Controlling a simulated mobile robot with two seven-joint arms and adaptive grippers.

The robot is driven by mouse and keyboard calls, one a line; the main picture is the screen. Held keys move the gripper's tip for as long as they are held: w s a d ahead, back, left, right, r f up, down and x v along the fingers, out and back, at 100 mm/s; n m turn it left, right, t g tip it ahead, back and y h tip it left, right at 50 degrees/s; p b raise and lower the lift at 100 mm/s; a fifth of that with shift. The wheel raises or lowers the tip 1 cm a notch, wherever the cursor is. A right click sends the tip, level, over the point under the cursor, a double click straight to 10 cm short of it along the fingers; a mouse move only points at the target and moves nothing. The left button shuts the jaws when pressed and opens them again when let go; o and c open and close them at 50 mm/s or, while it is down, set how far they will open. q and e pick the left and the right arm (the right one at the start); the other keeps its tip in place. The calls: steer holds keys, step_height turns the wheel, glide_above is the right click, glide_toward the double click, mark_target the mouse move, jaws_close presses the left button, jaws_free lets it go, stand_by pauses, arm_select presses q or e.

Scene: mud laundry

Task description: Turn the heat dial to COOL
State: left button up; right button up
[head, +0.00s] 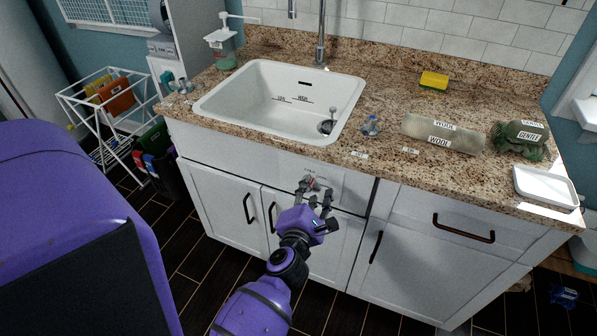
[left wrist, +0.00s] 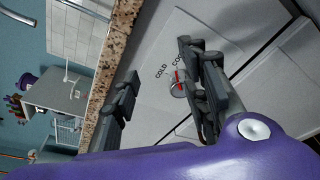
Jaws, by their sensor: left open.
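The heat dial (head: 309,182) is a small round knob with a red mark on the white cabinet front below the sink. In the left wrist view the dial (left wrist: 177,88) shows beside my right-hand fingers, which partly hide it. Printed labels surround it; COLD and part of another word starting COO are readable. I cannot tell exactly which label the red mark points to. My left gripper (head: 318,192) is open in front of the dial panel; its fingers (left wrist: 158,82) stand either side of the dial area. Whether they touch the dial is unclear. My right gripper is not in view.
The granite counter (head: 385,85) overhangs above the panel. It holds a white sink (head: 225,103), a yellow sponge (head: 433,81), a WOOL roll (head: 440,133), a green GENTLE bundle (head: 520,138) and a white tray (head: 545,187). Black cabinet handles (head: 463,229) stick out nearby.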

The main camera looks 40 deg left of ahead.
arm_select(q)
step_height(320, 180, down, 4)
steer(key=s+a+f+g+y, duration=0.1)
steer(key=s+a+g, duration=0.1)
steer(key=b+x, duration=0.1)
steer(key=x, duration=0.6)
steer(key=shift+w+a+r, duration=0.25)
steer(key=shift+a, duration=0.05)
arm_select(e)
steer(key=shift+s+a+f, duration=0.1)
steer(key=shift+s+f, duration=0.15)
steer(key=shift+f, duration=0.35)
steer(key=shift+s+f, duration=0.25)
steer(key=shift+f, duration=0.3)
